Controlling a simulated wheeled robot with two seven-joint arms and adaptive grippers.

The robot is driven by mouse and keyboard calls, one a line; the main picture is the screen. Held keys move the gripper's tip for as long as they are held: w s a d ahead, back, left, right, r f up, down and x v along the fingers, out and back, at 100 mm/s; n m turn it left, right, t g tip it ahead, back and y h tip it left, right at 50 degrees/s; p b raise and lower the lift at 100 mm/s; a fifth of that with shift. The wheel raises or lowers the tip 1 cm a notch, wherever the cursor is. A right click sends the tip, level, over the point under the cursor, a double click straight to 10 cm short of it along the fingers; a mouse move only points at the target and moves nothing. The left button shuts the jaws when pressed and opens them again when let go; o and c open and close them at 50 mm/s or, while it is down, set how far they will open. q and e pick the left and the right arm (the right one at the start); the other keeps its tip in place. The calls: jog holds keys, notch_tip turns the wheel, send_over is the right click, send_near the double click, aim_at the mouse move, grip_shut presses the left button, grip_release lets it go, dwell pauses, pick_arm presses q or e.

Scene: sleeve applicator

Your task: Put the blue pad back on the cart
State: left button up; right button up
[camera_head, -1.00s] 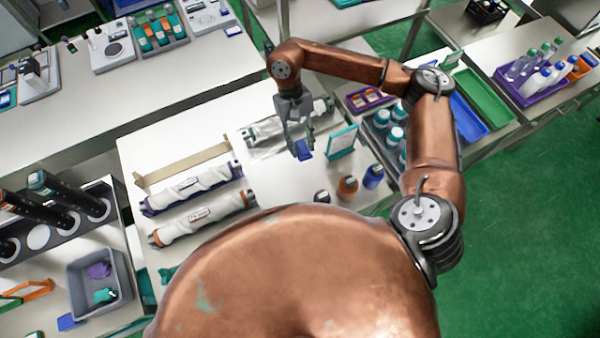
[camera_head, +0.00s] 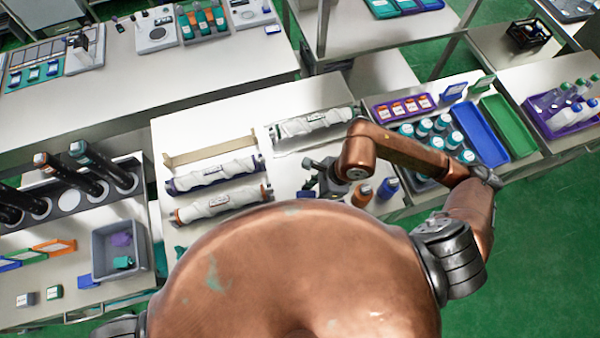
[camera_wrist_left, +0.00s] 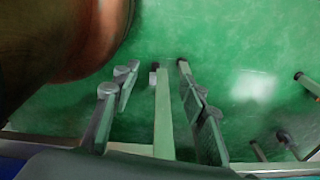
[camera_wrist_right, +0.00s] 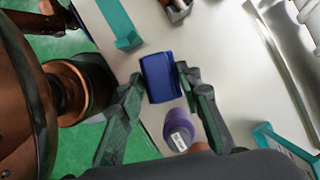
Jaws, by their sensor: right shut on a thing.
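The blue pad (camera_wrist_right: 159,78) sits between the fingertips of my right gripper (camera_wrist_right: 158,76) in the right wrist view, with the pale table behind it. In the head view my right gripper (camera_head: 313,178) is over the middle table, partly hidden by my own arm; I cannot make out the pad clearly there. My left gripper (camera_wrist_left: 155,70) is open and empty, above the green floor in the left wrist view. At the lower left of the head view stands a cart-like unit (camera_head: 75,262) with dark cylinders in a holder; another small blue piece (camera_head: 88,282) lies on it.
A grey bin (camera_head: 120,250) holds purple and teal pieces. Wrapped rolls (camera_head: 212,172) lie on the middle table (camera_head: 180,133). A purple-capped bottle (camera_wrist_right: 178,132) stands close to my right fingers. Blue (camera_head: 480,135) and green (camera_head: 509,125) trays are at the right.

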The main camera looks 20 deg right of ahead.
jog(key=shift+s+a+r+m, duration=0.15)
jog(key=shift+a+r+m, duration=0.05)
jog(key=shift+m, duration=0.1)
jog(key=w+d+f+p, duration=0.15)
jog(key=w+f, duration=0.25)
jog(key=w, duration=0.4)
jog(key=p, duration=0.1)
send_over(298, 174)
jog(key=s+d, duration=0.1)
jog(key=s, duration=0.1)
jog(key=shift+m, duration=0.3)
jog(key=f, duration=0.4)
jog(key=shift+w+d+f, duration=0.15)
jog(key=shift+w+f, duration=0.1)
jog(key=shift+f, duration=0.05)
jog(key=shift+w+f, duration=0.35)
jog(key=shift+f, duration=0.15)
notch_tip(298, 174, down, 3)
jog(key=shift+w+p, duration=0.1)
jog(key=shift+p, duration=0.5)
pick_arm(q)
jog(key=r, duration=0.3)
jog(key=shift+s+r, duration=0.35)
jog(key=shift+s, duration=0.05)
pick_arm(e)
jog(key=shift+d+f, duration=0.1)
jog(key=shift+f, duration=0.05)
jog(key=shift+f, duration=0.1)
